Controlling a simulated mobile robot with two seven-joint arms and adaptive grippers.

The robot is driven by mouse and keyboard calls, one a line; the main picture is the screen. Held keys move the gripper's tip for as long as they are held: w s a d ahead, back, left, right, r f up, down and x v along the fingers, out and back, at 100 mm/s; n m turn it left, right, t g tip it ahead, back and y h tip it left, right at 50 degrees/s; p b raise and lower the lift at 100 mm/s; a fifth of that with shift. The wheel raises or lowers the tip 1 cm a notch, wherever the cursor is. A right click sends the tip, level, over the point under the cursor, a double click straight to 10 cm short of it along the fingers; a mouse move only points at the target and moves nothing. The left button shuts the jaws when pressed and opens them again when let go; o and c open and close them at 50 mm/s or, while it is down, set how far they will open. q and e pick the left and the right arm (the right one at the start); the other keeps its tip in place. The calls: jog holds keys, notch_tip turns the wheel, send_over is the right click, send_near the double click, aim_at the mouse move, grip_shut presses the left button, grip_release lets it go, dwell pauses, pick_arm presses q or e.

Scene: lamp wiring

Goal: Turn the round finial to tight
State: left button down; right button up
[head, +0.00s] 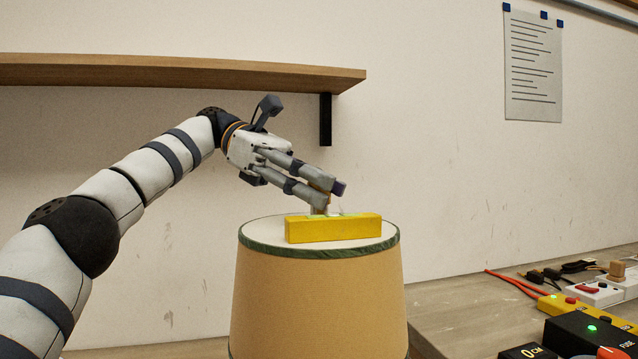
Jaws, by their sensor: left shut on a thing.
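A tan lampshade (318,300) with a dark green rim stands at the middle of the view. A yellow bar, which looks like a spirit level (333,229), lies across its top. My left gripper (330,193) reaches in from the left, just above and behind the bar. Its fingers are shut on a small brownish piece, apparently the round finial (329,201), over the middle of the shade. The fingers and the bar hide most of it, so I cannot see its shape or its seating. My right gripper is out of view.
A wooden shelf (180,72) on a black bracket (325,120) hangs above my left arm.

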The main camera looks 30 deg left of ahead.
pick_arm(q)
jog(key=shift+f, duration=0.15)
jog(key=c, duration=1.3)
grip_release()
